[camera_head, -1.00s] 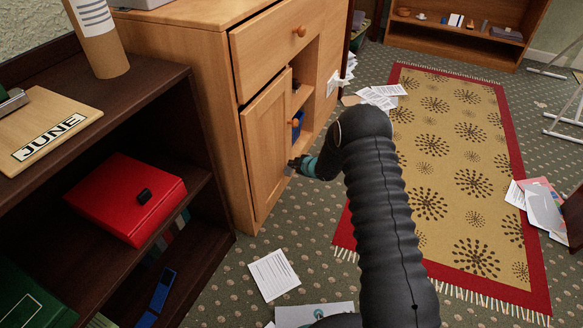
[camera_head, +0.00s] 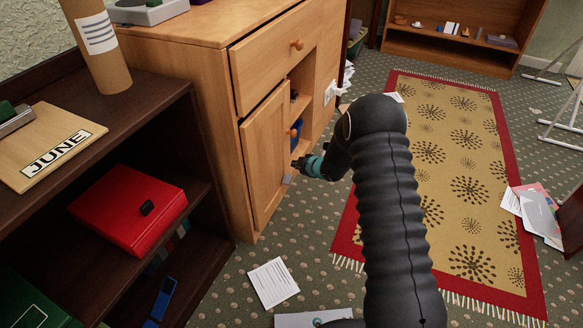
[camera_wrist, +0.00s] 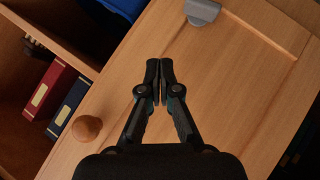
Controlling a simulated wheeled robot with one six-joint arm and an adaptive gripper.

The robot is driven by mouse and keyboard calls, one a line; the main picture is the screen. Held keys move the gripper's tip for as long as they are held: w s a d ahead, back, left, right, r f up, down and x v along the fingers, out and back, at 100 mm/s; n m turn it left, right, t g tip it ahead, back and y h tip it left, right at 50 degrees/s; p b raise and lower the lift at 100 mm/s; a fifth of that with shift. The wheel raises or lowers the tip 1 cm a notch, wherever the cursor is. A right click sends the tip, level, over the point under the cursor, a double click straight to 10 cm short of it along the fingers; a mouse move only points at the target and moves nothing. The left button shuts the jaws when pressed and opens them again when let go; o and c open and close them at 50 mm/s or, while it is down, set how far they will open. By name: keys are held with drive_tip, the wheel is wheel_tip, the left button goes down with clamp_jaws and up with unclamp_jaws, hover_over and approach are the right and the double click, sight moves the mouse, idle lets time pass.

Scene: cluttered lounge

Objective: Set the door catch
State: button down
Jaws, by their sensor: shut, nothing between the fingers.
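The pale wooden cabinet door (camera_head: 266,160) with a round knob (camera_head: 292,132) is at the left of the middle in the head view. I cannot tell whether it is fully closed. A small grey catch (camera_head: 287,180) sits at the door's free edge, low down. In the wrist view the grey catch (camera_wrist: 202,11) is at the top edge, partly cut off, and the knob (camera_wrist: 87,128) is at lower left. My gripper (camera_head: 299,165) is shut and empty. In the wrist view its fingertips (camera_wrist: 159,65) are over the door panel, between knob and catch, apart from both.
An open compartment beside the door holds a red binder (camera_wrist: 54,90) and a blue one. A dark shelf (camera_head: 170,100) with a red box (camera_head: 128,207) stands at left. Papers (camera_head: 273,283) lie on the carpet. A patterned rug (camera_head: 440,170) lies at right.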

drive_tip(key=s+d+r, duration=0.2)
drive_tip(key=d+r, duration=0.1)
drive_tip(key=r, duration=0.1)
drive_tip(key=shift+s+d+r, duration=0.25)
drive_tip(key=shift+s+d, duration=0.1)
